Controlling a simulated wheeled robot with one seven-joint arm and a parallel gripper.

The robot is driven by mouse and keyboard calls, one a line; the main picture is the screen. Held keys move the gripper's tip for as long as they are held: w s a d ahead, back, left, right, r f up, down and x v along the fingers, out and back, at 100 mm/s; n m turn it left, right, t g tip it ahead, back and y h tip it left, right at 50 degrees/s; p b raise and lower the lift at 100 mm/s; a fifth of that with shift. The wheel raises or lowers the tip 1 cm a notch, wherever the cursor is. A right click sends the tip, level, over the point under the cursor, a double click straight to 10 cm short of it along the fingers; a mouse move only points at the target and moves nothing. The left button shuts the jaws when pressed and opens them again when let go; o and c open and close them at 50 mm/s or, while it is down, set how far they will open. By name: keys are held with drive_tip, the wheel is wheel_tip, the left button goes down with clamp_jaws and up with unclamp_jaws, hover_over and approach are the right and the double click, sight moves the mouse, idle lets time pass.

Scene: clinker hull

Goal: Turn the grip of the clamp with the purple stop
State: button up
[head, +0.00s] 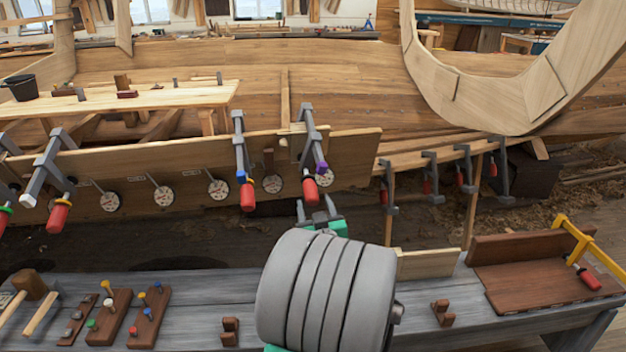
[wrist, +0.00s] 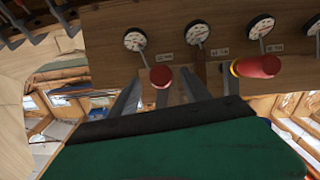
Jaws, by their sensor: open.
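The clamp with the purple stop (head: 321,168) hangs on the upper edge of the plank in the head view, the rightmost clamp there. Its red grip (head: 310,190) points down toward me. My gripper (head: 320,214) is open just below and in front of this grip. In the wrist view, a red grip (wrist: 161,76) shows end-on between the open fingers of my gripper (wrist: 160,88), near their tips. I cannot tell whether the fingers touch it. The purple stop is not visible in the wrist view.
A clamp with a blue stop (head: 241,177) and a red grip stands close to the left. Several dial gauges (head: 218,189) line the plank (head: 350,160). Below lies a grey bench (head: 205,290) with tools and a brown tray (head: 515,290).

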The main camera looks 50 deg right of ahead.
sight(310, 189)
drive_tip(key=shift+w+d+r, duration=0.15)
drive_tip(key=shift+w+d, duration=0.1)
drive_tip(key=shift+w, duration=0.1)
drive_tip(key=p+x, duration=0.1)
drive_tip(key=x, duration=0.6)
drive_tip(key=shift+w, duration=0.1)
drive_tip(key=shift+c, duration=0.6)
clamp_jaws()
